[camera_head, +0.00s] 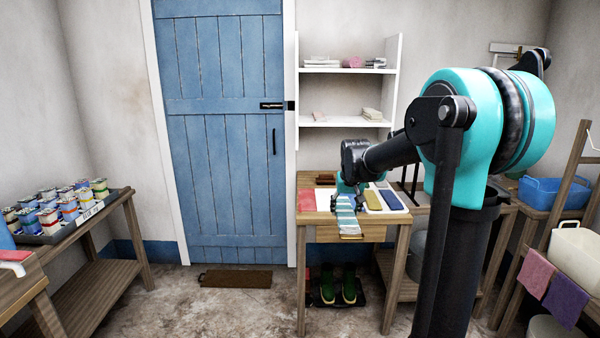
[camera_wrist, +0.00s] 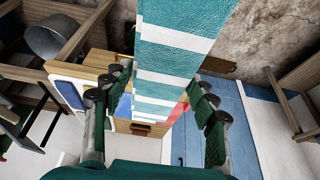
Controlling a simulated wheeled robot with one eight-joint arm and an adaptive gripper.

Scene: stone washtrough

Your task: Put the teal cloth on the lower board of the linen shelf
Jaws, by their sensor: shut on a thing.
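My gripper (camera_head: 346,190) is shut on the teal cloth (camera_head: 346,218), which has white stripes. The cloth hangs from it at the front of the small wooden table (camera_head: 375,234). In the wrist view the cloth (camera_wrist: 176,60) runs between the two dark fingers of my gripper (camera_wrist: 160,80). The white linen shelf (camera_head: 393,80) is on the wall behind. Its lower board (camera_head: 345,123) holds a small pale item on the left and a folded pale stack on the right, with bare room between. Its upper board (camera_head: 345,71) holds folded linens and a pink item.
On the table lie a red cloth (camera_head: 306,201), a yellowish piece (camera_head: 373,200) and a blue piece (camera_head: 392,200). Green boots (camera_head: 349,286) stand below. A blue door (camera_head: 222,130) is left of the shelf. A bench with several tins (camera_head: 70,205) is far left; the middle floor is clear.

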